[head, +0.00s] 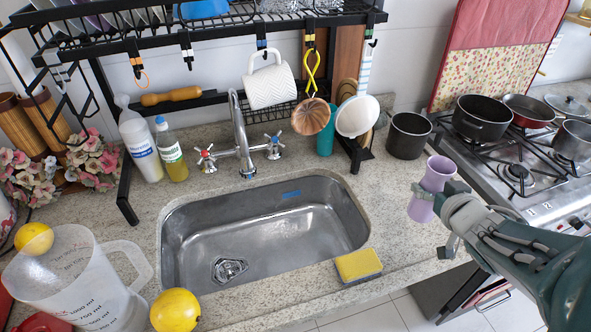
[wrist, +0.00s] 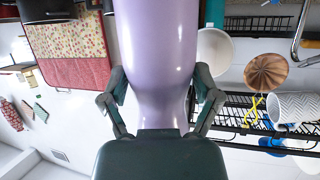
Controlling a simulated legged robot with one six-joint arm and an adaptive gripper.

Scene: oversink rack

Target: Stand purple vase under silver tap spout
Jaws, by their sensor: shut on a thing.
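The purple vase (head: 430,188) is held in my gripper (head: 447,212) at the right of the head view, near the counter's edge beside the stove. The vase looks slightly tilted there. In the wrist view the vase (wrist: 158,60) fills the middle, with a finger of my gripper (wrist: 160,108) on each side of it. The silver tap (head: 240,135) stands behind the sink, its spout arching up between two cross handles, well left of the vase. The steel sink basin (head: 265,235) below it is empty.
A yellow sponge (head: 358,265) lies on the sink's front right rim. The black rack (head: 220,38) hangs over the tap with a white mug (head: 271,82). Bottles (head: 170,150) stand left of the tap.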

